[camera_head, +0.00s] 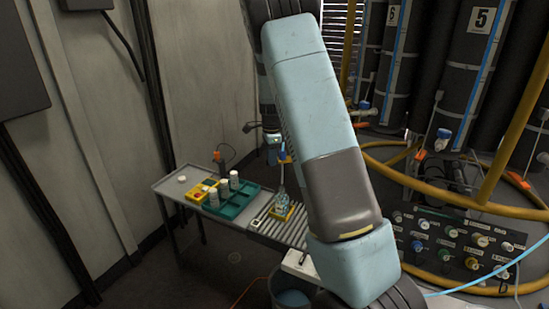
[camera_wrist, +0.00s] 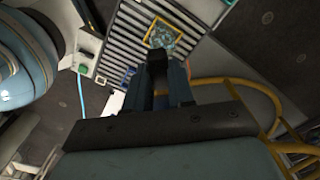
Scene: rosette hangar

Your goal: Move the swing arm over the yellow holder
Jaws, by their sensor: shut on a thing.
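The yellow holder (camera_head: 280,213) is a low square frame on the roller rack, with a clear glass vessel (camera_head: 281,199) standing in it. In the wrist view the holder (camera_wrist: 149,38) shows near the top, just beyond my fingers. In the wrist view my gripper (camera_wrist: 160,88) is shut on a dark piece (camera_wrist: 157,60) that reaches toward the holder. It may be the swing arm; my fingers hide most of it.
A valve panel (camera_head: 455,248) and yellow pipes are at right.

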